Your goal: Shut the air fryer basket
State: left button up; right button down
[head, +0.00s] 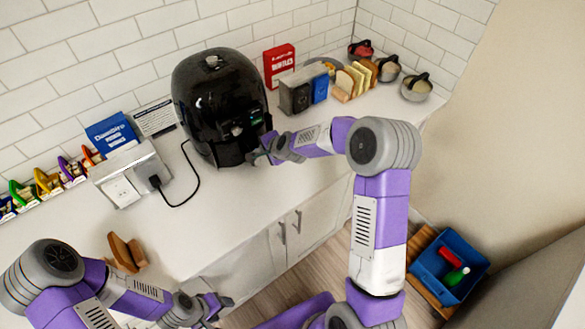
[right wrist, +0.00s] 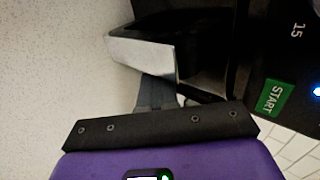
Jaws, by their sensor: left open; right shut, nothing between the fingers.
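The black air fryer (head: 215,85) stands upright on the white counter against the tiled wall. Its lower front and basket area are partly hidden by my right gripper (head: 262,155). That gripper is shut and empty, close to the fryer's lower front. In the right wrist view the gripper fingers (right wrist: 157,93) are beside a dark block with a pale grey face (right wrist: 142,58), which looks like the basket handle. I cannot tell whether they touch, or how far out the basket is. My left gripper (head: 212,304) is open and empty, low in front of the counter.
A white socket box (head: 128,178) with a plugged cord stands left of the fryer. A wooden holder (head: 125,252) sits at the near left.

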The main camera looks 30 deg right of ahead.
jog(key=shift+s+d+f+b, duration=0.15)
jog(key=shift+s+b, duration=0.1)
jog(key=shift+s, duration=0.3)
jog(key=shift+s+d+b, duration=0.1)
jog(key=shift+s+b, duration=0.1)
jog(key=shift+s, duration=0.35)
pick_arm(q)
jog(key=shift+s+d+f+p, duration=0.2)
jog(key=shift+s+f+p, duration=0.1)
jog(key=shift+s+p, duration=0.15)
pick_arm(e)
jog(key=v, duration=1)
jog(key=shift+s, duration=0.3)
